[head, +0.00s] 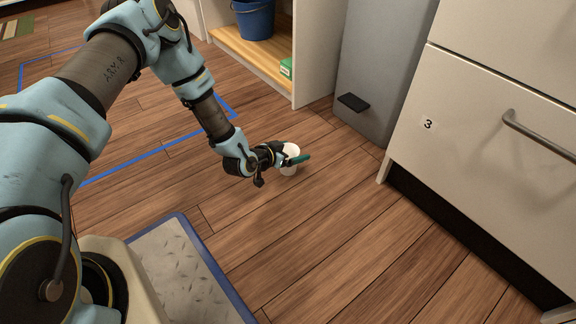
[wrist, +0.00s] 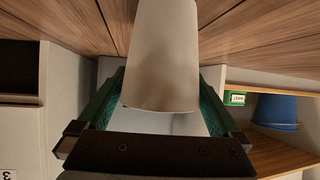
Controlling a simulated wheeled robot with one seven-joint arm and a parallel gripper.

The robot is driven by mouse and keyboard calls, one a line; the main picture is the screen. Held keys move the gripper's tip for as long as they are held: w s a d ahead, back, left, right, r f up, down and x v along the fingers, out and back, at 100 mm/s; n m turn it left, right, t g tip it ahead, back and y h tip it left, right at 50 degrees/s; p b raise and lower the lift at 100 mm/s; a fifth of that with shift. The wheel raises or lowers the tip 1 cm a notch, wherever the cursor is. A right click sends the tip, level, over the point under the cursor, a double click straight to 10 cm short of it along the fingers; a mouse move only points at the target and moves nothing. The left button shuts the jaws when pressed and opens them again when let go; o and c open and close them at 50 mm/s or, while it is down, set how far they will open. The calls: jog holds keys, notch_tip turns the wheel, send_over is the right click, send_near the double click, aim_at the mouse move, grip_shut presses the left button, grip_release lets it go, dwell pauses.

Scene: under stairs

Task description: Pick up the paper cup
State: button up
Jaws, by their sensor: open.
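The paper cup (head: 291,149) is white and stands upright on the wooden floor in the head view, partly hidden by my gripper (head: 293,160). In the wrist view, where the floor is at the top, the cup (wrist: 165,50) fills the upper middle, with its wider end toward my gripper. The green fingers of my gripper (wrist: 160,108) are spread, one on each side of the cup. I cannot tell whether either finger touches it.
A grey bin (head: 378,70) with a black pedal stands behind the cup. White drawers (head: 480,130) are at the right. A shelf (head: 262,58) holds a blue bucket (head: 254,18) and a small green box (head: 287,68). The floor in front is clear.

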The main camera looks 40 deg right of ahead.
jog(key=shift+d+f, duration=0.15)
jog(key=shift+d, duration=0.15)
jog(key=shift+c, duration=0.2)
jog(key=c, duration=1)
jog(key=shift+o, duration=0.2)
notch_tip(320, 180, up, 10)
jog(key=p, duration=0.5)
jog(key=shift+p, duration=0.3)
